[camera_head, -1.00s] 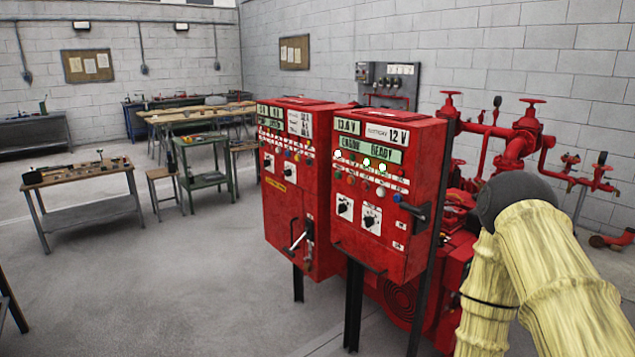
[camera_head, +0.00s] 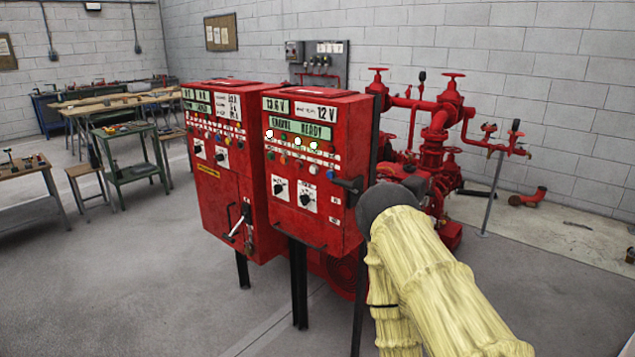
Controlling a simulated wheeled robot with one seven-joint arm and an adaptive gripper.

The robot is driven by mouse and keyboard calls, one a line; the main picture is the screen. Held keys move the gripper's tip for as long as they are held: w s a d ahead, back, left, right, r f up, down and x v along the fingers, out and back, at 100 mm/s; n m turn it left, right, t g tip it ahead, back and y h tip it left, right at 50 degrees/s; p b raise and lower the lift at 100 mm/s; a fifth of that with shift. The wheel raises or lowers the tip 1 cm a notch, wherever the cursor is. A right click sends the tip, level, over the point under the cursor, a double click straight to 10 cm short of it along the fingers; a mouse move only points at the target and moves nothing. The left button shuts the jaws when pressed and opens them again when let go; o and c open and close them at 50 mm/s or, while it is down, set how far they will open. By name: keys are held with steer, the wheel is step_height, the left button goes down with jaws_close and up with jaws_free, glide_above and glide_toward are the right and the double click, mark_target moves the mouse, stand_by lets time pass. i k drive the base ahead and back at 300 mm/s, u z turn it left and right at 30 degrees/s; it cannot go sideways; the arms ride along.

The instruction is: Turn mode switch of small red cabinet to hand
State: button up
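Two red cabinets stand side by side on dark legs, a left one (camera_head: 222,205) and a right one (camera_head: 328,232). I cannot tell for sure which is the small one. The right cabinet has two black rotary knobs on white plates, a left knob (camera_head: 279,188) and a right knob (camera_head: 306,198). The left cabinet has two similar, smaller-looking knobs (camera_head: 198,149) (camera_head: 221,156). The knob labels are too small to read. My yellow-sleeved arm with a dark rounded joint shows at lower right, in front of the right cabinet's right side. My gripper is not visible.
Black handle (camera_head: 347,185) sticks out from the right cabinet's right edge; a lever (camera_head: 238,222) is on the left cabinet's front. Red pump pipes (camera_head: 435,140) stand behind at right. Workbenches (camera_head: 130,160) are at left. The floor (camera_head: 150,290) before the cabinets is clear.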

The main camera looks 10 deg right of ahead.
mark_target(278, 188)
steer(key=k, duration=0.4)
steer(key=u, duration=0.85)
steer(key=i, duration=1.5)
steer(key=z, duration=0.85)
